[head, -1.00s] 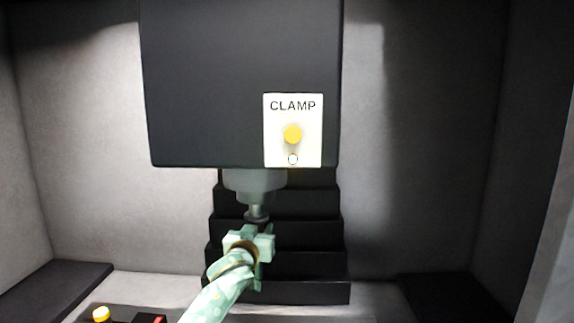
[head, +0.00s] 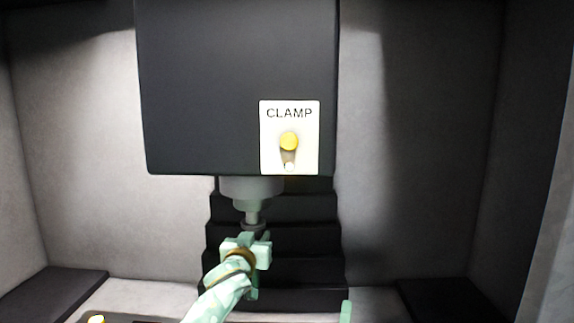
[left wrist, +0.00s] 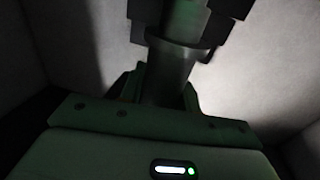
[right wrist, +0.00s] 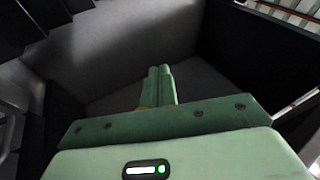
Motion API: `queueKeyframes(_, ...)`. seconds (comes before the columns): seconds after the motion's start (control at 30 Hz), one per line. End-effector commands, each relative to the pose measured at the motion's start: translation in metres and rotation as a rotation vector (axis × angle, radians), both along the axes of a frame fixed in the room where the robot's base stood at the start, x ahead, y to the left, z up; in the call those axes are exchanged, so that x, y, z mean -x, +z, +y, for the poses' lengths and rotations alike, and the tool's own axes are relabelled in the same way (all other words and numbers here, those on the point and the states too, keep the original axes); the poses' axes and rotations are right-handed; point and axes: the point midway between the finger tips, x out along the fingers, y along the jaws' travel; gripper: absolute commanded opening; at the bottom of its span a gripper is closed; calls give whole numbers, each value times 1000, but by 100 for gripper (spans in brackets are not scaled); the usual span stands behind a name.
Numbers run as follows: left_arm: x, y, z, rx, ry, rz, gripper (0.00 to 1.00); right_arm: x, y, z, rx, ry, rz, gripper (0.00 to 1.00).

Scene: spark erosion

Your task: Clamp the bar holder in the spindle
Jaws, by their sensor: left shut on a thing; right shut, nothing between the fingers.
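The dark machine head carries the grey spindle (head: 251,188) on its underside. The bar holder (head: 253,224) stands upright under it, its top meeting the spindle's lower end; how far it reaches inside is hidden. My left gripper (head: 247,249) is shut on the holder from below. In the left wrist view the holder (left wrist: 168,78) with its collar sits between the fingers. The CLAMP panel (head: 305,128) has a yellow button (head: 289,141) and a small pale lamp (head: 289,166). My right gripper (right wrist: 161,88) is shut and empty; a green tip (head: 346,311) shows at the head view's bottom edge.
Dark stepped covers (head: 300,240) stand behind the spindle. Dark ledges lie at left (head: 50,290) and right (head: 440,298). The space below and right of the CLAMP panel looks clear.

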Motion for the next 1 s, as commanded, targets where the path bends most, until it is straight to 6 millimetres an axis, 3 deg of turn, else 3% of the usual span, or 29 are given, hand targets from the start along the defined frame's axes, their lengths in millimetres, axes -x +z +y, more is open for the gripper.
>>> queueKeyframes(0.03, 0, 2, 0, 2, -1, -4, 0, 0, 38, 2, -101, 1, -72, 0)
queueKeyframes(0.17, 0, 2, 0, 2, -1, -4, 0, 11, 125, 4, -407, 30, -232, 0)
queueKeyframes(0.3, 0, 2, 0, 2, -1, -4, 0, 39, 216, 15, -807, 156, -353, 0)
queueKeyframes(0.4, 0, 2, 0, 2, -1, -4, 0, 68, 269, 35, -1090, 316, -360, 0)
queueKeyframes(0.5, 0, 2, 0, 2, -1, -4, 0, 98, 305, 61, -1292, 493, -301, 0)
queueKeyframes(0.6, 0, 2, 0, 2, -1, -4, 0, 125, 328, 84, -1408, 639, -220, 0)
queueKeyframes(0.73, 0, 2, 0, 2, -1, -4, 0, 150, 341, 104, -1476, 757, -135, 0)
queueKeyframes(0.87, 0, 2, 0, 2, -1, -4, 0, 159, 346, 112, -1494, 806, -96, 0)
queueKeyframes(1.0, 0, 2, 0, 2, -1, -4, 0, 150, 345, 114, -1496, 809, -88, 0)
